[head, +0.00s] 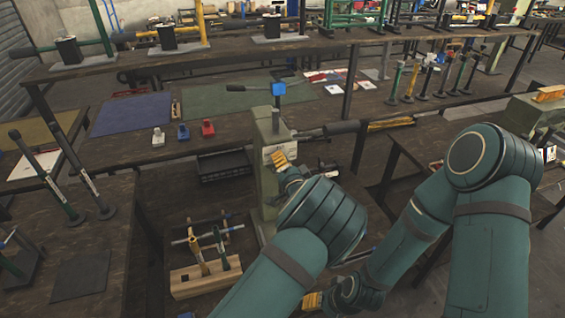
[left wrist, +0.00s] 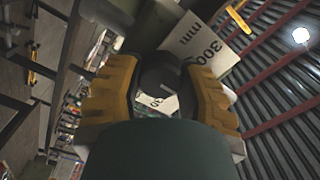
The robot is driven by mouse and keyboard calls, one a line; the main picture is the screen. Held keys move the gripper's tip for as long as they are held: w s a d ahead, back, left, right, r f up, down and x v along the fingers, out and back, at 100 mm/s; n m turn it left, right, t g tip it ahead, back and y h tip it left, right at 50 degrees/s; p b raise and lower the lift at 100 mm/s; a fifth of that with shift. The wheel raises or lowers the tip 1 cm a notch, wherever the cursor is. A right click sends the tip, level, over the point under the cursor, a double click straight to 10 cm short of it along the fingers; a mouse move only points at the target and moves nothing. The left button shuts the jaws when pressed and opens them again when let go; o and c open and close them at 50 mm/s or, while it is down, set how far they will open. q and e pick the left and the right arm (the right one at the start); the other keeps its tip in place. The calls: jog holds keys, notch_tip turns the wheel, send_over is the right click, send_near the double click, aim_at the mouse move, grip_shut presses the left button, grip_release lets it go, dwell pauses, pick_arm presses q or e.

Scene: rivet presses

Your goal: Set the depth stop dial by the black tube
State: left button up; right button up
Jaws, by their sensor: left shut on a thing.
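A pale green press column (head: 267,150) stands at the centre of the head view, with a blue block on top. A thick black tube (head: 342,127) lies horizontally just right of it. My left gripper (head: 281,160) is at the column's front face; its yellow fingers close from both sides on a dark round dial (left wrist: 159,78) in the left wrist view. The dial is hidden in the head view. My right gripper (head: 312,301) is low, near the bottom edge, partly behind my arm; its opening is unclear.
A white 300 mm label (left wrist: 200,50) is beside the dial. A wooden block with upright tools (head: 205,275) stands below left of the column. A dark bench (head: 110,165) with mats and small coloured parts runs behind. A shelf (head: 225,55) holds several black cylinders on stands.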

dwell(0.3)
pick_arm(q)
jog(key=o, duration=1.2)
jog(key=shift+w, duration=0.1)
jog(key=v, duration=1.2)
